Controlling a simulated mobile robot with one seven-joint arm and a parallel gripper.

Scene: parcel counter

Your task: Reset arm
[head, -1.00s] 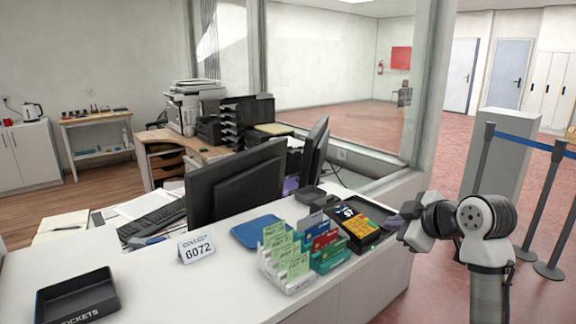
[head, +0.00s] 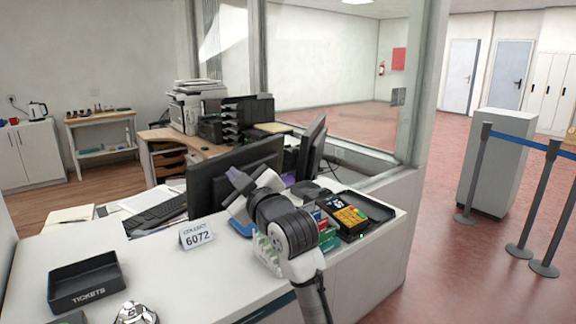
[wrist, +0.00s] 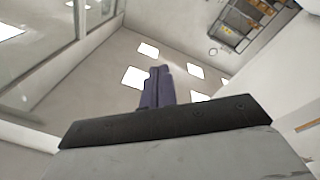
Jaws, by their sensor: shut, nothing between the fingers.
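My gripper (head: 239,178) is over the white counter (head: 215,262), in front of the black monitor. Its purple fingers point up and to the left, and they are together with nothing between them. In the wrist view the shut fingers (wrist: 158,88) stand against the ceiling with its bright lamp panels. My arm rises from the counter's front side and hides part of the card rack and the blue tray behind it.
A card terminal (head: 346,218) in a black tray stands right of my arm. The card rack (head: 268,253) is close beside it. A "COLLECT 6072" sign (head: 197,236), a tickets tray (head: 87,283) and a bell (head: 135,313) stand to the left. Belt posts (head: 530,205) are at far right.

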